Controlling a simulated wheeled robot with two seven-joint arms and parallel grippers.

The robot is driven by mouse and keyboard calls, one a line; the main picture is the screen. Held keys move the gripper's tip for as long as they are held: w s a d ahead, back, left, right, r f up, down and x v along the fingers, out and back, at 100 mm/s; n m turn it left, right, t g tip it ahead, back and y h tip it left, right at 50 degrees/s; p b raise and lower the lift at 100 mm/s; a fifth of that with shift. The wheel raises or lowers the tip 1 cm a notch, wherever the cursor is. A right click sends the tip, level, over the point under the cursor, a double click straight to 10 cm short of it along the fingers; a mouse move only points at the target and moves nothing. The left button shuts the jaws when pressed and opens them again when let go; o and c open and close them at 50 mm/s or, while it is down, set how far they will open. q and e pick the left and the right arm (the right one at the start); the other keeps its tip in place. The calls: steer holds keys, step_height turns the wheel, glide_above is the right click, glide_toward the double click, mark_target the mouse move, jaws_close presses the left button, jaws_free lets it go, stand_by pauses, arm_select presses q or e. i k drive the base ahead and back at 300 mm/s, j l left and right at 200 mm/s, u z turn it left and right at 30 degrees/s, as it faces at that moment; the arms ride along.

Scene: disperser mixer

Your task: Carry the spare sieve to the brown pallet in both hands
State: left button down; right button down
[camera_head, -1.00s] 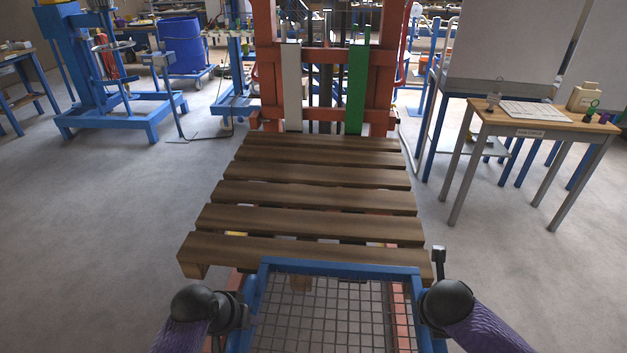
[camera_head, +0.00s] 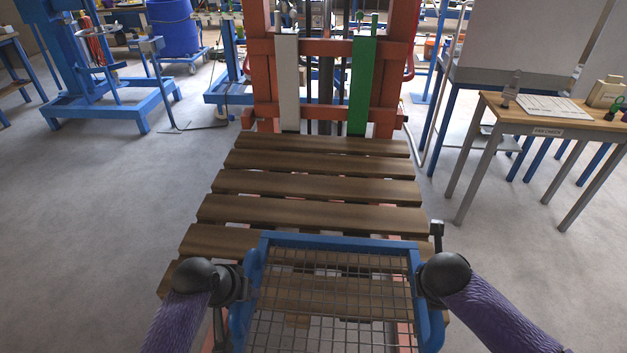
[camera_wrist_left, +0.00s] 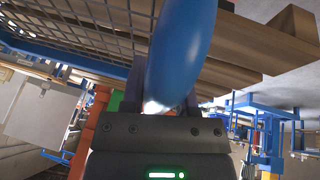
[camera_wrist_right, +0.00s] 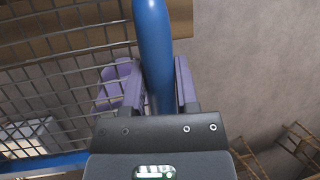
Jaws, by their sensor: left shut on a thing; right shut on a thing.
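The spare sieve, a blue-framed wire mesh (camera_head: 335,241), is held in front of me in the head view, its far edge over the near slats of the brown pallet (camera_head: 318,188). My left gripper (camera_head: 240,286) is shut on the sieve's left side rail; the blue rail (camera_wrist_left: 185,50) fills the middle of the left wrist view. My right gripper (camera_head: 422,283) is shut on the right side rail; in the right wrist view the blue bar (camera_wrist_right: 152,45) runs between the purple fingers. The pallet's slats show through the mesh. No load shows on the pallet's visible slats.
A red lift frame (camera_head: 392,85) with a grey and a green upright (camera_head: 362,85) stands behind the pallet. A wooden-topped table (camera_head: 545,113) is at the right. A blue machine stand (camera_head: 110,105) is at the far left. The floor on both sides of the pallet is clear.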

mark_target(330, 229)
steer(key=i, duration=0.9)
